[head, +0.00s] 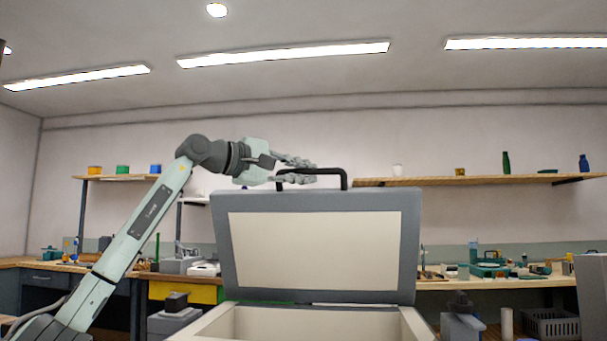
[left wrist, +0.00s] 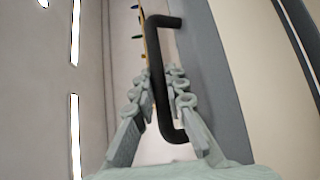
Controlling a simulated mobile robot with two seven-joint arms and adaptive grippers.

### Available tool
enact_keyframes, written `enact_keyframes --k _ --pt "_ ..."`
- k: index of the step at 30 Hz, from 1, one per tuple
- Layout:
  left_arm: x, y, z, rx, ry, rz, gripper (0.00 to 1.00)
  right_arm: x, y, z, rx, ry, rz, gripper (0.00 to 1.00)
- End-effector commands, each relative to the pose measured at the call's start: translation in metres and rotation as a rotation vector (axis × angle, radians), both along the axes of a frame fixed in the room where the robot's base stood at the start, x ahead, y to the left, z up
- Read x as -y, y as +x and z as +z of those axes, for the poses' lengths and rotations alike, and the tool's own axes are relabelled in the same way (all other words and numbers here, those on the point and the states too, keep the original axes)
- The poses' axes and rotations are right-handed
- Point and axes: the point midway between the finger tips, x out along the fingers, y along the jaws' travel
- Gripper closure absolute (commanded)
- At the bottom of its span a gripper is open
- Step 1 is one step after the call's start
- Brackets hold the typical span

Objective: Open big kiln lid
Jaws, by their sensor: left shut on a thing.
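The big kiln lid (head: 318,250) stands raised, close to upright, with its pale inner face and grey rim toward me. Below it the kiln body (head: 310,322) shows its open, pale interior. The black handle (head: 343,178) is on the lid's top edge. It also shows in the left wrist view (left wrist: 162,75), running between the fingers. My left gripper (head: 305,171) is at the left part of the handle, shut on it; its fingers lie on both sides of the bar in the left wrist view (left wrist: 160,95). My right gripper is not in view.
A wall shelf with small bottles and cups (head: 480,181) is behind the lid on the right; another shelf (head: 118,177) is on the left. Workbenches with tools and a yellow drawer (head: 185,292) line the back wall. Space above the lid is free.

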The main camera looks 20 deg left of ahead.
Motion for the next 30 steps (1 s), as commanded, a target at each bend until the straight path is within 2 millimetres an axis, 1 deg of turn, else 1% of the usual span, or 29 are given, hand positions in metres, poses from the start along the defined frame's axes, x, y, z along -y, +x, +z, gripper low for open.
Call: enact_keyframes --k 4,5,9,10,17,20,23,26,30 --pt "0.000 -0.001 0.001 0.004 -0.002 -0.001 1.00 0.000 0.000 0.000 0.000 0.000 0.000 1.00" --pt "0.000 -0.001 0.001 0.004 -0.002 -0.001 0.85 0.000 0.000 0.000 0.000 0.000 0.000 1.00" --pt "0.000 -0.001 0.001 0.003 -0.002 -0.001 0.68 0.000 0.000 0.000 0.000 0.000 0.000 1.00" --pt "0.000 -0.001 0.001 0.003 -0.002 -0.001 0.66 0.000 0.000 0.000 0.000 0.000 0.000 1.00" --pt "0.000 0.000 0.001 0.002 0.000 0.000 0.66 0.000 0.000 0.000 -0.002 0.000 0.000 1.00" --pt "-0.002 -0.003 0.001 0.002 0.000 0.001 0.66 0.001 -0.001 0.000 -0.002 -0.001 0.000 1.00" --pt "-0.008 -0.013 0.001 0.004 0.000 0.002 0.66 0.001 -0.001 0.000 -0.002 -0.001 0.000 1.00" --pt "-0.018 -0.029 0.002 0.004 0.001 0.004 0.66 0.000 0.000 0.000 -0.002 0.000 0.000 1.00" --pt "-0.033 -0.057 0.004 0.004 0.001 0.005 0.66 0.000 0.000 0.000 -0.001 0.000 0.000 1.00"
